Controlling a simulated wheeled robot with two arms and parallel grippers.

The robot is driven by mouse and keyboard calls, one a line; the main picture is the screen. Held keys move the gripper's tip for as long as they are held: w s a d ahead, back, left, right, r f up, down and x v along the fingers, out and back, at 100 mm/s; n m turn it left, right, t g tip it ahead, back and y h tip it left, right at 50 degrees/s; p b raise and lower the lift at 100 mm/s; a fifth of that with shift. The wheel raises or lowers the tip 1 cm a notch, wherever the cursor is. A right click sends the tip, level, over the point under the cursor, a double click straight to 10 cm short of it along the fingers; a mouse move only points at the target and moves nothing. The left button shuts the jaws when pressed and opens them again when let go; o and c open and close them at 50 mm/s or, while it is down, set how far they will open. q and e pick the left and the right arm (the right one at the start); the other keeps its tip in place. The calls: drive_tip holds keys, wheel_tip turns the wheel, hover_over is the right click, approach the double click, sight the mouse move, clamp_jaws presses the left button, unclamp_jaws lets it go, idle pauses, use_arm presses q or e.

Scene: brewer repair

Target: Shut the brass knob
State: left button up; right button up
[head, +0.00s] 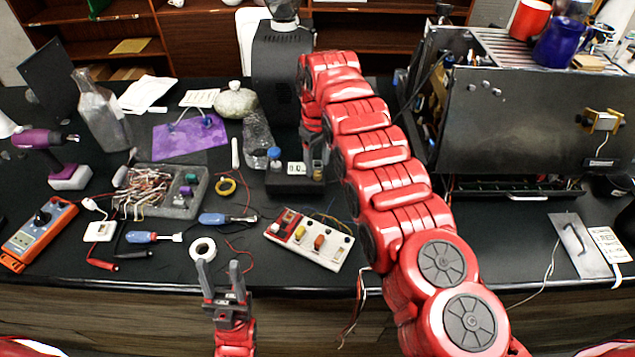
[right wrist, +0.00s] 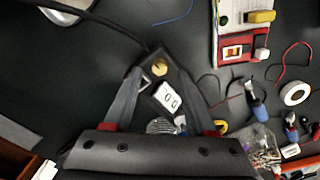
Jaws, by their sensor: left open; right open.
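The brass knob (right wrist: 159,68) is a small round gold piece on a dark box (right wrist: 172,62) with a white display reading zeros (right wrist: 167,97). In the right wrist view it lies between the open fingertips of my right gripper (right wrist: 161,73); I cannot tell whether they touch it. In the head view the dark box (head: 292,187) sits at the foot of a tall black machine (head: 283,75). My left gripper (head: 219,266) is open and empty at the table's front edge.
A white and red switch board (head: 310,240) lies in front of the box. A plastic bottle (head: 257,140) stands close to its left. A white tape roll (head: 203,250), screwdrivers and a parts tray (head: 180,205) are further left. The large brewer (head: 530,120) stands on the right.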

sight(317, 173)
wheel_tip(317, 173, down, 3)
drive_tip(key=shift+f+b, duration=0.15)
drive_tip(key=shift+b, duration=0.2)
drive_tip(key=shift+c, duration=0.4)
clamp_jaws()
